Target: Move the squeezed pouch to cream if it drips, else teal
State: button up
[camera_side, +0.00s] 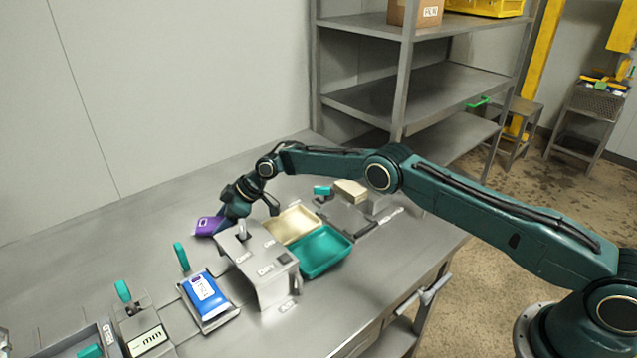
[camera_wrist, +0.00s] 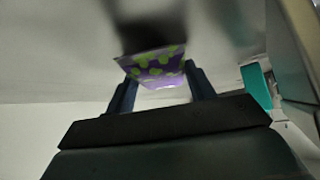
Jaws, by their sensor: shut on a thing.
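A purple pouch (camera_side: 208,226) is at the tip of my gripper (camera_side: 226,222) in the side view, left of the steel stand. In the wrist view the pouch (camera_wrist: 157,68) shows purple with green spots, between the two fingers of my gripper (camera_wrist: 160,88). My gripper is shut on it. No drip shows from the pouch, but its underside is hidden. A cream tray (camera_side: 292,222) lies to the right, partly behind the stand. A teal tray (camera_side: 324,252) sits in front of it. Both look empty.
The steel stand (camera_side: 262,274) with labels stands between the pouch and the trays. A blue pouch (camera_side: 205,293) lies on a plate at the front left. Teal-handled fixtures (camera_side: 138,320) stand farther left. The back left of the table is clear.

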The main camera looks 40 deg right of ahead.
jog(key=shift+f, duration=0.15)
jog(key=o, duration=1.1)
jog(key=shift+d, duration=0.15)
jog(key=v, duration=1.3)
jog(key=shift+r, duration=0.25)
jog(key=shift+s+d, duration=0.1)
